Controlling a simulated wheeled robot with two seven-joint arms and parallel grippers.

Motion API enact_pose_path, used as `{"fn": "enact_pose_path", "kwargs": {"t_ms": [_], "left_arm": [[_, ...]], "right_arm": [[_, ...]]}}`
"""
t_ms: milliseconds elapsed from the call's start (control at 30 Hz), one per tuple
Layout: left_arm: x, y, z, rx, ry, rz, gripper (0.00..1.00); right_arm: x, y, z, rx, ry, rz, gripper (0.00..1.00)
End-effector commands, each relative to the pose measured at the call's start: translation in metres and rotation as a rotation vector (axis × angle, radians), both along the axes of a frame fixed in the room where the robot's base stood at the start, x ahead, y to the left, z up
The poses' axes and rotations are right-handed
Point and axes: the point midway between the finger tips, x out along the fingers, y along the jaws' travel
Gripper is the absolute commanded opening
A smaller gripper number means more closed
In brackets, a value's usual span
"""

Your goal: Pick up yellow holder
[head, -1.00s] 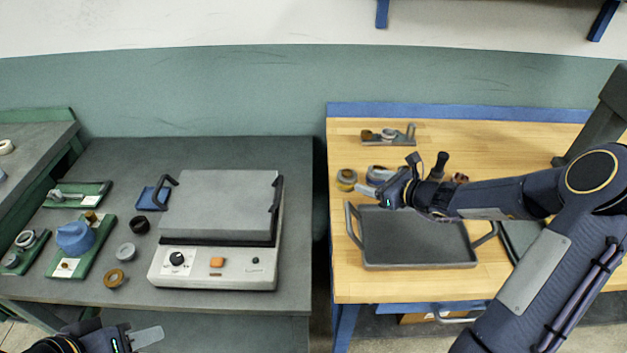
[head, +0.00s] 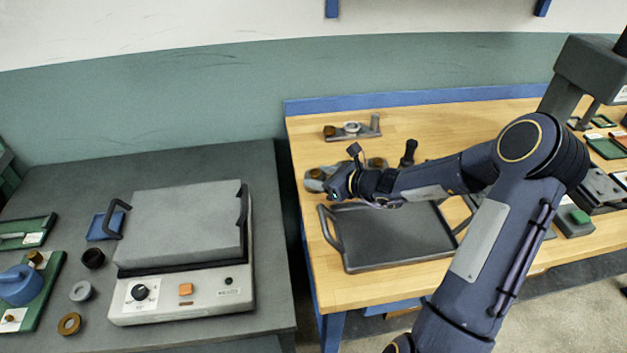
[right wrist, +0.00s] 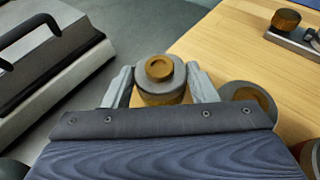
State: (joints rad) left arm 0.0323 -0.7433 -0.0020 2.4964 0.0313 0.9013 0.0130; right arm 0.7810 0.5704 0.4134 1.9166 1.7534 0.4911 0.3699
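The yellow holder, a brass-yellow round piece with a grey collar (right wrist: 160,72), stands upright between the fingers of my right gripper (right wrist: 161,88) in the right wrist view. The fingers lie on either side of it, with narrow gaps near their bases; contact at the tips is hard to judge. In the head view the holder (head: 316,176) stands on the left part of the wooden table, at the tip of my right gripper (head: 326,184), whose fingers are small there. My left gripper is out of view.
A second grey-and-yellow round piece (right wrist: 250,97) stands just right of the right finger. A dark tray (head: 395,240) lies in front of my right forearm. A fixture (head: 350,130) stands behind. A grey-lidded machine (head: 185,230) is on the left table, across a gap.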

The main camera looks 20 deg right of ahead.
Motion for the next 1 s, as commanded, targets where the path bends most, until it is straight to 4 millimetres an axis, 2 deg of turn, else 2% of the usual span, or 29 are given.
{"fn": "enact_pose_path", "kwargs": {"t_ms": [33, 333, 733, 933, 1000], "left_arm": [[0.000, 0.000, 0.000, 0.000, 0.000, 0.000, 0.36], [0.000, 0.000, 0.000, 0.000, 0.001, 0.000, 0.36], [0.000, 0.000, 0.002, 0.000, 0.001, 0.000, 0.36], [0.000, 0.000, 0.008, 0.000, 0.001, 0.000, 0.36], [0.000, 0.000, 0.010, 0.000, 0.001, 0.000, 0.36]], "right_arm": [[0.000, 0.000, 0.000, 0.000, 0.000, 0.001, 0.45], [0.000, 0.001, -0.001, 0.000, 0.001, 0.001, 0.06], [0.001, 0.001, 0.009, 0.000, -0.004, 0.003, 0.06], [0.001, 0.001, 0.037, -0.003, -0.008, 0.003, 0.06], [-0.009, -0.005, 0.048, -0.005, -0.007, 0.000, 0.06]]}}
